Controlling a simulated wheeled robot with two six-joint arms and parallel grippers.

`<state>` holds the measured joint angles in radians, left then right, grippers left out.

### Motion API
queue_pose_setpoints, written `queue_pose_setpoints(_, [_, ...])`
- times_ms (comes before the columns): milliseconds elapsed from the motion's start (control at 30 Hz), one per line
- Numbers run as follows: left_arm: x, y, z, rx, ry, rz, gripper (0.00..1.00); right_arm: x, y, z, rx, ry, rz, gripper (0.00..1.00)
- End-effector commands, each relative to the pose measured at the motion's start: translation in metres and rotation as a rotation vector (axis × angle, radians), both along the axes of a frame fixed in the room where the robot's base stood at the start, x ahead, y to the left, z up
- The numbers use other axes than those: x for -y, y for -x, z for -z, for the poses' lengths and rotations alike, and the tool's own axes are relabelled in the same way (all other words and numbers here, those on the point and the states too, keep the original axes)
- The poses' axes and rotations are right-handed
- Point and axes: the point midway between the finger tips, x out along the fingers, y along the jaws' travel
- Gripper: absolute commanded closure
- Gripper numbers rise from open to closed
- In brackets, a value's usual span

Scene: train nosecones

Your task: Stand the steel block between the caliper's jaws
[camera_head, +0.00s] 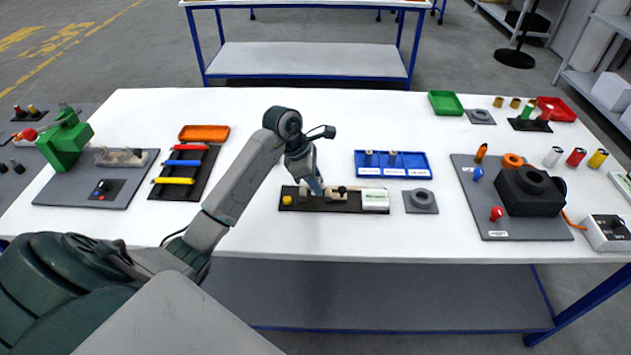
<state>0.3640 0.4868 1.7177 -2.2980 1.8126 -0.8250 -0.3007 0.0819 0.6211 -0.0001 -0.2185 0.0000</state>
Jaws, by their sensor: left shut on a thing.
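The caliper (350,202) lies on a black base near the table's front edge, with a yellow knob at its left end and a white readout box at its right end. My left gripper (316,186) points down over the caliper's jaw area from behind. It is shut on what seems to be the steel block, which is mostly hidden by the fingers. I cannot tell whether the block touches the base or the jaws. My right gripper is not in view.
A blue tray (393,173) with two small upright pieces stands behind the caliper. A grey plate with a round ring (421,199) sits to its right. A black rack (178,190) with coloured handles is at left. A black fixture (528,191) stands at right.

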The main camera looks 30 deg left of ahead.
Motion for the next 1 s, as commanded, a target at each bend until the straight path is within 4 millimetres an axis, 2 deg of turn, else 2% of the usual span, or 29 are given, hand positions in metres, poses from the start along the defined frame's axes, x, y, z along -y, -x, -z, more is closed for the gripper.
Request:
queue_pose_setpoints(167, [-0.008,-0.01,0.002,0.0,0.001,0.0,1.0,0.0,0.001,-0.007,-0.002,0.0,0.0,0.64])
queue_pose_setpoints(400, [-0.007,-0.01,0.031,-0.004,0.001,0.001,1.0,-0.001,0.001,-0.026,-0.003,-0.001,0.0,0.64])
queue_pose_setpoints(833, [-0.008,-0.01,0.041,0.001,-0.001,0.001,1.0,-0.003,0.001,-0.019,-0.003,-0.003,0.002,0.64])
queue_pose_setpoints(867, [-0.008,-0.01,0.04,0.0,0.0,0.0,0.67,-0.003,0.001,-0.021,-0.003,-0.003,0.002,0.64])
queue_pose_setpoints(933, [-0.008,-0.01,0.039,-0.001,-0.001,0.0,0.53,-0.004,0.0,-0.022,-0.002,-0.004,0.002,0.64])
queue_pose_setpoints(1000, [-0.008,-0.011,0.039,0.001,-0.002,-0.001,0.51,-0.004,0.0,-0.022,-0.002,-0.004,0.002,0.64])
